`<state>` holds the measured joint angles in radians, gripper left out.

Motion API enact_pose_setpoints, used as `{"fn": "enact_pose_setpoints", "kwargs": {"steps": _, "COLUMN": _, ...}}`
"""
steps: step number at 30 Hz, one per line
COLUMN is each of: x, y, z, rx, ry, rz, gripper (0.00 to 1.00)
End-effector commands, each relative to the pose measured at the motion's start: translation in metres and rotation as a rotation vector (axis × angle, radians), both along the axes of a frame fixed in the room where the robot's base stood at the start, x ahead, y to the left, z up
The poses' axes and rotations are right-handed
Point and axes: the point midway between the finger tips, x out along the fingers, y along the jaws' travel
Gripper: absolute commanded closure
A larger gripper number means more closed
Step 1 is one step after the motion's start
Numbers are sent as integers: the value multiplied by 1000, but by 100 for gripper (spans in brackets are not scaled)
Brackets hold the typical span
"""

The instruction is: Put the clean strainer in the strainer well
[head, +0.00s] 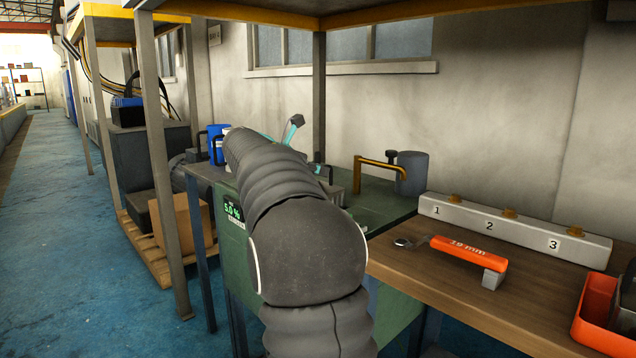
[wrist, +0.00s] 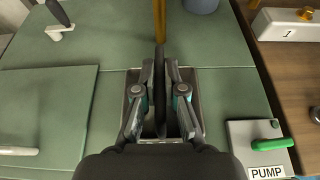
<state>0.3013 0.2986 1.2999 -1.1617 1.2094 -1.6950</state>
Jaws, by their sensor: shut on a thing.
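My gripper (wrist: 160,98) is shut on a dark, thin, upright piece seen edge-on, which looks like the strainer (wrist: 160,72). Its mesh face cannot be seen from here. In the wrist view, the gripper and this piece are over a grey-rimmed rectangular opening in the green top, which looks like the strainer well (wrist: 131,80). The fingers hide much of the opening, and I cannot tell how deep the piece sits. In the head view my own arm hides the well and the held piece.
A brass pipe (head: 376,161) runs from a grey cylinder (head: 412,174). A PUMP switch with a green handle (wrist: 270,145) lies right of the well. A lever (wrist: 58,14) stands at upper left. A orange-handled 19 mm wrench (head: 462,248) lies on the wooden bench.

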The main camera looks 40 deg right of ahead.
Motion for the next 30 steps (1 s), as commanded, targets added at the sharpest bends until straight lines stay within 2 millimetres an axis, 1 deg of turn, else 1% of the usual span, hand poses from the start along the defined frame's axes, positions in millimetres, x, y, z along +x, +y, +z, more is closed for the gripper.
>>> {"fn": "enact_pose_setpoints", "kwargs": {"steps": 1, "x": -1, "y": 0, "z": -10, "rx": 1, "ry": 2, "rz": 0, "gripper": 100}}
{"fn": "enact_pose_setpoints", "kwargs": {"steps": 3, "x": 0, "y": 0, "z": -20, "rx": 1, "ry": 2, "rz": 0, "gripper": 100}}
{"fn": "enact_pose_setpoints", "kwargs": {"steps": 6, "x": 0, "y": 0, "z": -27, "rx": 1, "ry": 1, "rz": 0, "gripper": 100}}
{"fn": "enact_pose_setpoints", "kwargs": {"steps": 14, "x": 0, "y": 0, "z": -27, "rx": 1, "ry": 0, "rz": 0, "gripper": 100}}
{"fn": "enact_pose_setpoints", "kwargs": {"steps": 27, "x": -1, "y": 0, "z": -38, "rx": 0, "ry": 1, "rz": 0, "gripper": 100}}
{"fn": "enact_pose_setpoints", "kwargs": {"steps": 30, "x": -1, "y": 0, "z": -38, "rx": 0, "ry": 0, "rz": 0, "gripper": 100}}
